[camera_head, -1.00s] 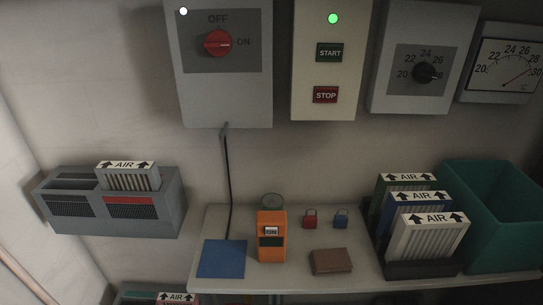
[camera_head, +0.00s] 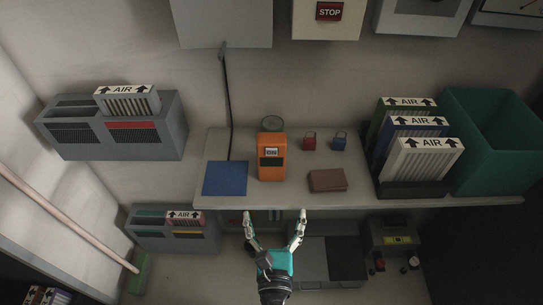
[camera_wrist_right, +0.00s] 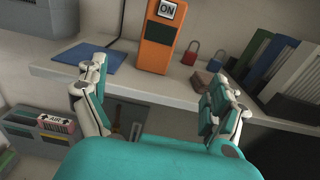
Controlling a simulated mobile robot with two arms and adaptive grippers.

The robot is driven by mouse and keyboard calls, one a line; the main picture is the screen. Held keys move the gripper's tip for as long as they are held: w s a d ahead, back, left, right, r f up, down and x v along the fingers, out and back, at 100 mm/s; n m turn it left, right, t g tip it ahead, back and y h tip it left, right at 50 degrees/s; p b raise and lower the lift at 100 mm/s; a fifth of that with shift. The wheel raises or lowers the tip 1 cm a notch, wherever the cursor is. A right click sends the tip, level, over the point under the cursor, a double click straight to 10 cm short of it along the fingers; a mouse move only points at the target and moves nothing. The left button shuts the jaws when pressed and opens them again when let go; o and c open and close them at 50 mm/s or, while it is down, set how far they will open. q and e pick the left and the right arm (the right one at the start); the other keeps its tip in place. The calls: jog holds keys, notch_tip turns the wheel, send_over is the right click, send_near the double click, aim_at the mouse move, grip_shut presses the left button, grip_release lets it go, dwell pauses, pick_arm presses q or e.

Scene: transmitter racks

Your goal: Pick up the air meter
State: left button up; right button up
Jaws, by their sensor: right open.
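The air meter looks to be the upright orange device (camera_head: 271,160) with an ON label and a dark window, standing on the shelf (camera_head: 225,143). It also shows in the right wrist view (camera_wrist_right: 155,48), ahead of the fingers. My right gripper (camera_head: 275,214) is open and empty, just in front of and below the shelf's front edge, apart from the orange device. In the right wrist view its two fingers (camera_wrist_right: 157,95) are spread wide. My left gripper is not in view.
A blue mat (camera_head: 225,179) lies left of the device; a brown block (camera_head: 327,180), a red padlock (camera_head: 309,141) and a blue padlock (camera_head: 339,142) lie right. AIR filters (camera_head: 424,163) and a teal bin (camera_head: 497,135) stand at the right.

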aim_at(272, 167)
jog(key=w, duration=0.3)
jog(key=w+p, duration=0.1)
jog(key=w, duration=0.7)
jog(key=shift+w+r+p, duration=0.25)
jog(key=shift+r+p, duration=0.15)
jog(key=shift+w+a+f, duration=0.1)
jog(key=shift+w+f, duration=0.05)
jog(key=shift+w, duration=0.85)
jog(key=shift+w+a+f, duration=0.1)
jog(key=shift+w+f, duration=0.1)
jog(key=shift+w, duration=0.75)
jog(key=shift+w+a+f, duration=0.1)
jog(key=shift+w+f, duration=0.05)
jog(key=shift+w, duration=0.85)
jog(key=shift+c, duration=0.4)
jog(key=shift+r, duration=0.1)
jog(key=c, duration=1.3)
